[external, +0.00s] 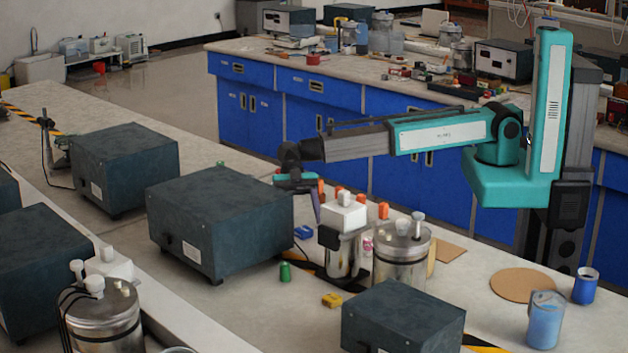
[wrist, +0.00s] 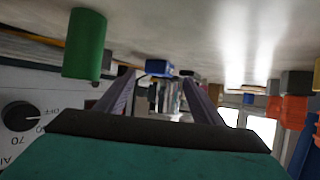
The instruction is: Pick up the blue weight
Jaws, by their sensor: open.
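The blue weight (external: 303,232) is a small blue block on the bench, just right of the large dark box. In the wrist view, where the bench appears at the top, a small blue block (wrist: 160,68) shows beyond and between the fingertips; it looks like the same weight. My gripper (external: 316,208) is above the bench near the dark box, behind and above the weight. In the wrist view its two fingers (wrist: 158,88) are apart with nothing held between them. The far fingertip is hidden in the external view.
The large dark box (external: 220,222) stands close left of the weight. A white-topped metal canister (external: 342,240) and a lidded metal pot (external: 402,255) stand to the right. A green weight (external: 285,271) and a yellow block (external: 332,300) lie nearer the camera. Orange pieces (external: 383,210) stand behind.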

